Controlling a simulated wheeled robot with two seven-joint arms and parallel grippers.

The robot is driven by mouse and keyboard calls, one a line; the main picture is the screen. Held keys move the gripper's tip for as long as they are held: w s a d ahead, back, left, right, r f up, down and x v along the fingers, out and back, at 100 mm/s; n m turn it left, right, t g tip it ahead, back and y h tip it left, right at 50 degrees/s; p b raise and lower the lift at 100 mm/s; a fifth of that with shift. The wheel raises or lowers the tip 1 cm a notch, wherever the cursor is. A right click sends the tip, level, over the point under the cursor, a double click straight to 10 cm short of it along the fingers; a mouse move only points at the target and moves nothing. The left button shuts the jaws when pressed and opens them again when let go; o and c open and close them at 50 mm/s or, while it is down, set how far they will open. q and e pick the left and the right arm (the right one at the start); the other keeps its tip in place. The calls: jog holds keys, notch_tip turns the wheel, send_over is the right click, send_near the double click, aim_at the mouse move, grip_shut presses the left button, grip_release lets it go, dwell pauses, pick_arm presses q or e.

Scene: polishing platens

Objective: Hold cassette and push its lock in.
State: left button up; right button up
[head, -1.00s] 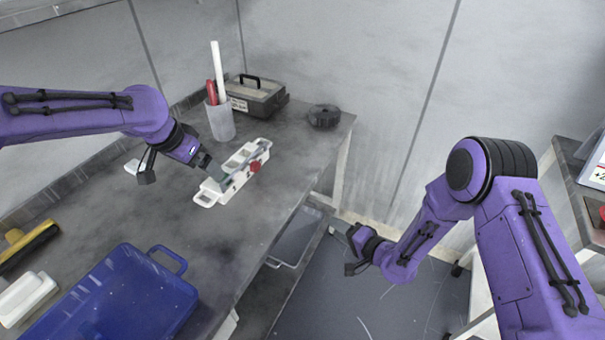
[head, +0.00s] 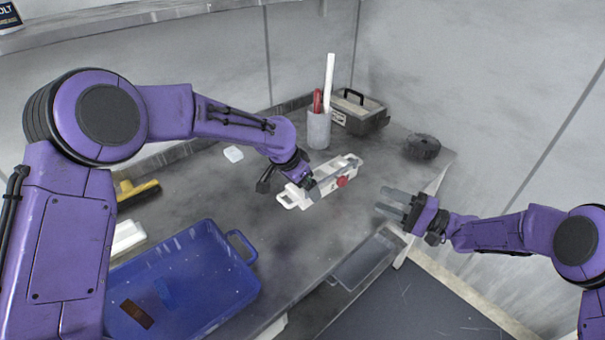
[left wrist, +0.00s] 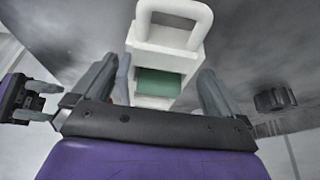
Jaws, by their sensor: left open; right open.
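The white cassette (head: 323,188) lies on the grey bench, with a loop handle at its near-left end. Its red lock knob (head: 342,181) sticks out on the side facing right. My left gripper (head: 308,187) is open over the handle half of the cassette and partly hides it. In the left wrist view the cassette (left wrist: 165,58), with a green part in it, shows between the spread fingers (left wrist: 158,70). I cannot tell whether they touch it. My right gripper (head: 388,203) is open and empty near the bench edge, to the right of the red lock and apart from it.
A cup (head: 318,130) with red and white sticks and a grey toolbox (head: 358,112) stand behind the cassette. A black round part (head: 421,146) lies at the right back corner. A blue tray (head: 240,285) and a yellow-handled brush (head: 137,191) are at left.

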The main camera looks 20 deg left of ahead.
pick_arm(q)
jog(key=shift+x, duration=1.15)
jog(key=c, duration=1.2)
jog(key=o, duration=0.7)
jog(key=c, duration=0.5)
jog(key=shift+o, duration=0.2)
